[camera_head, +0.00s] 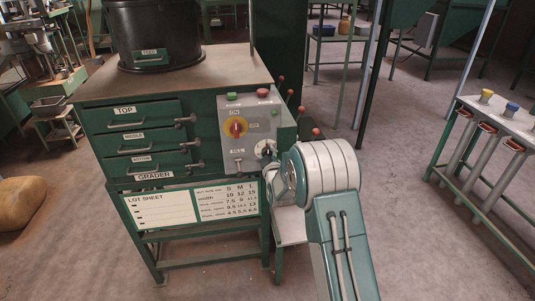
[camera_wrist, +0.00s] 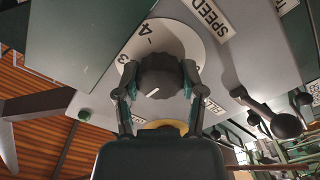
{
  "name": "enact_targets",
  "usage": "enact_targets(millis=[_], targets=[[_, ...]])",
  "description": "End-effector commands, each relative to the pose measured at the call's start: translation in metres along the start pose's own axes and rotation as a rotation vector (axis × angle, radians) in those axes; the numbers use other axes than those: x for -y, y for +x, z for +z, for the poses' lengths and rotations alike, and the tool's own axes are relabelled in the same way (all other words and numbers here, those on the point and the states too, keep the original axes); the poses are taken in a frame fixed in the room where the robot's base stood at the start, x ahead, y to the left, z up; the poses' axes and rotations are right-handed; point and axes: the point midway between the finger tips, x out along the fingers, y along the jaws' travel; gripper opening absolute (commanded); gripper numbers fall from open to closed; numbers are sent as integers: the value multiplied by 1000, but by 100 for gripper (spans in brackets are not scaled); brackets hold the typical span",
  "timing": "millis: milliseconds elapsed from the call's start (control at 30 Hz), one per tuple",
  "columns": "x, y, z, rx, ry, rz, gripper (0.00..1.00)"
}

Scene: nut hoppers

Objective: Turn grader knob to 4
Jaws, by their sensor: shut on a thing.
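The grader (camera_head: 150,175) is a green cabinet with drawers marked TOP, MIDDLE and BOTTOM. Its grey control panel carries the dark knob (camera_head: 266,148) at its lower right, partly covered by my arm. In the wrist view the ribbed black knob (camera_wrist: 160,72) sits on a pale round dial (camera_wrist: 186,38). The figures 4 and 3 show at the dial's upper left; other figures are hidden. A short white mark on the knob's face lies low and left of its middle. My gripper (camera_wrist: 161,80) is shut on the knob, one finger on each side.
A rack (camera_head: 490,140) stands at the right, with open floor between.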

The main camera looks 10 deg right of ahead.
Motion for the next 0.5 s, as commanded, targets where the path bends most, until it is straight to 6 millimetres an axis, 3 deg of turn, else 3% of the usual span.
enact_targets(millis=[500], targets=[[3, 0, 2, 5, 349, -7, 5]])
